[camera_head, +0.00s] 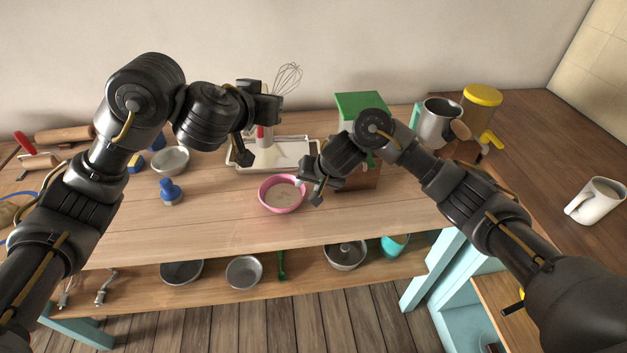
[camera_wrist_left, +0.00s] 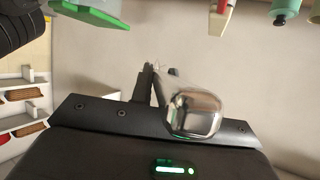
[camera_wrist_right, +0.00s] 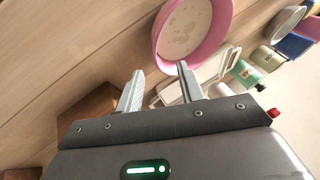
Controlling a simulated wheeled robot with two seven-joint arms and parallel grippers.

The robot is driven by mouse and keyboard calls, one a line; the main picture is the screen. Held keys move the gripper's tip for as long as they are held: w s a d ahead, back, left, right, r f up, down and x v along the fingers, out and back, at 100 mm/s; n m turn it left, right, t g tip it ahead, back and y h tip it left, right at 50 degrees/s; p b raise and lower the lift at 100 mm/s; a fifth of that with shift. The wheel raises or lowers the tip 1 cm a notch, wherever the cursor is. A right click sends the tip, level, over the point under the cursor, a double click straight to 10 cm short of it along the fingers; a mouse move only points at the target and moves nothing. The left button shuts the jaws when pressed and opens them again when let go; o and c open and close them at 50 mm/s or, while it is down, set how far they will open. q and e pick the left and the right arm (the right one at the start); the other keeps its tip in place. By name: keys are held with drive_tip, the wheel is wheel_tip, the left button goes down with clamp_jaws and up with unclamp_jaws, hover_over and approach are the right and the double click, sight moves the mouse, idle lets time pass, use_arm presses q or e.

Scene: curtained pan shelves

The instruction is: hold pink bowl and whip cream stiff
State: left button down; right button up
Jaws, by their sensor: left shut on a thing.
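The pink bowl (camera_head: 283,194) stands upright on the wooden table with pale, speckled cream (camera_head: 284,196) in it. In the right wrist view the bowl (camera_wrist_right: 226,38) lies just beyond my fingertips. My right gripper (camera_head: 313,190) is open at the bowl's right side, its fingers (camera_wrist_right: 160,71) apart with nothing clearly between them. My left gripper (camera_head: 268,106) is raised behind the bowl and shut on the whisk (camera_head: 288,77), whose wires point up. In the left wrist view the shiny handle of the whisk (camera_wrist_left: 196,112) shows end-on and hides much of the fingers.
A tray (camera_head: 283,155) with bottles stands behind the bowl, and a green-topped box (camera_head: 360,105) behind my right arm. A blue-handled tool (camera_head: 170,192) and a grey bowl (camera_head: 170,160) are at left. The table in front of the pink bowl is clear.

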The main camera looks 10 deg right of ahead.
sight(304, 188)
drive_tip(key=shift+x, duration=2.7)
drive_tip(key=shift+c, duration=0.2)
clamp_jaws()
